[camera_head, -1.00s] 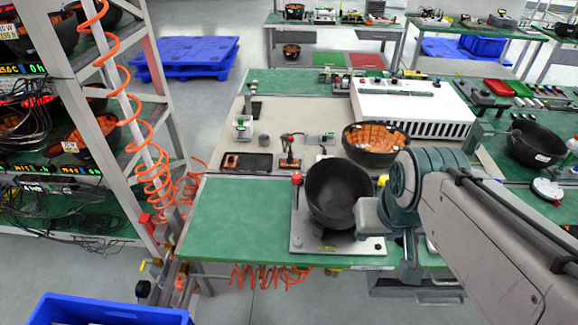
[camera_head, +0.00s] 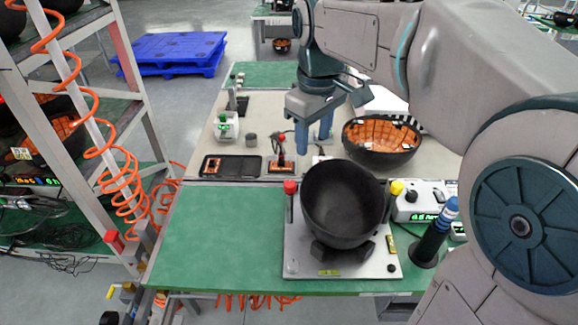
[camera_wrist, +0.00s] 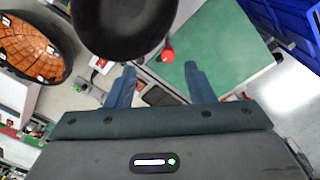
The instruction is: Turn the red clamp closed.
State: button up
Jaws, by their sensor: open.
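The red clamp (camera_head: 290,187) is a red knob on a post at the left edge of a grey fixture plate (camera_head: 300,264). In the wrist view the red knob (camera_wrist: 167,55) shows beside the bowl rim, beyond my fingertips. A black bowl (camera_head: 342,205) sits tilted on the plate. My gripper (camera_head: 313,140) is open and empty, fingers pointing down, above the beige mat behind the bowl. In the wrist view the fingers (camera_wrist: 160,75) are spread wide with nothing between them. I cannot tell the clamp's exact angle.
A yellow clamp (camera_head: 396,188) is right of the bowl. A dark cylinder with a blue top (camera_head: 434,235) stands further right. An orange-lined bowl (camera_head: 381,139) and a black tray (camera_head: 230,166) lie behind. The green bench top (camera_head: 215,230) left of the plate is clear.

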aim_at(290, 183)
jog(key=w+a+f+n+g+b, duration=0.1)
jog(key=w+a+f+n+b, duration=0.1)
jog(key=w+a+n, duration=0.15)
jog(key=shift+m, duration=0.25)
jog(key=f, duration=0.9)
jog(key=a+f+b, duration=0.1)
jog(key=f, duration=0.3)
jog(key=shift+w+f, duration=0.25)
jog(key=shift+f, duration=0.1)
jog(key=c, duration=1)
